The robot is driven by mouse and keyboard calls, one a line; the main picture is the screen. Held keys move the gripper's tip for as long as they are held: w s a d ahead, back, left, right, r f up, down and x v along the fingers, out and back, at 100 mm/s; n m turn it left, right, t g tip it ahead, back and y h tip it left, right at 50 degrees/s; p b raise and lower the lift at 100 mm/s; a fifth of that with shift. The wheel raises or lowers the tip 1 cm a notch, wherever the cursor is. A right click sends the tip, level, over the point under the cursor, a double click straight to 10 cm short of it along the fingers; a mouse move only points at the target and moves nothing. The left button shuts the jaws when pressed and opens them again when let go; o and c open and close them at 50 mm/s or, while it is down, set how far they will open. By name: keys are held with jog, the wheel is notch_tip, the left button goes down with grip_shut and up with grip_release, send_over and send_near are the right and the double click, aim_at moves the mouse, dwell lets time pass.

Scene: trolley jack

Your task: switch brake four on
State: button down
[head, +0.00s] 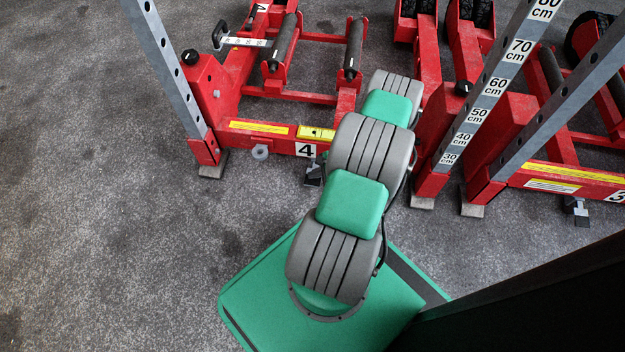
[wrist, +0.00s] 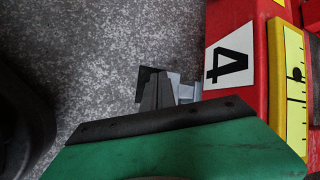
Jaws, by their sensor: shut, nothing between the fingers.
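Brake four (head: 314,173) is a small black-and-grey fitting low on the red jack, just below the number 4 plate (head: 306,150), in the head view. In the wrist view its black part (wrist: 145,77) shows behind my fingertips, with a light grey bracket (wrist: 187,92) to the right. My gripper (wrist: 158,85) is shut and empty, its narrow dark fingers overlapping the brake. I cannot tell whether they touch it or whether the brake is on or off. In the head view my arm hides the gripper.
The red jack frame (head: 262,140) with a yellow level stands beyond the brake. An upright measuring post (head: 485,95) and another red unit (head: 575,185) marked 3 are at the right. Grey floor (head: 110,220) on the left is clear.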

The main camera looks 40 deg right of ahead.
jog(key=shift+f+b, duration=1)
jog(key=shift+f, duration=0.15)
dwell(0.9)
jog(key=shift+r, duration=0.1)
jog(key=shift+r+p, duration=1.1)
jog(key=shift+r, duration=0.4)
jog(key=shift+d+r+p, duration=0.1)
jog(key=shift+r+p, duration=1.8)
jog(key=shift+r, duration=0.6)
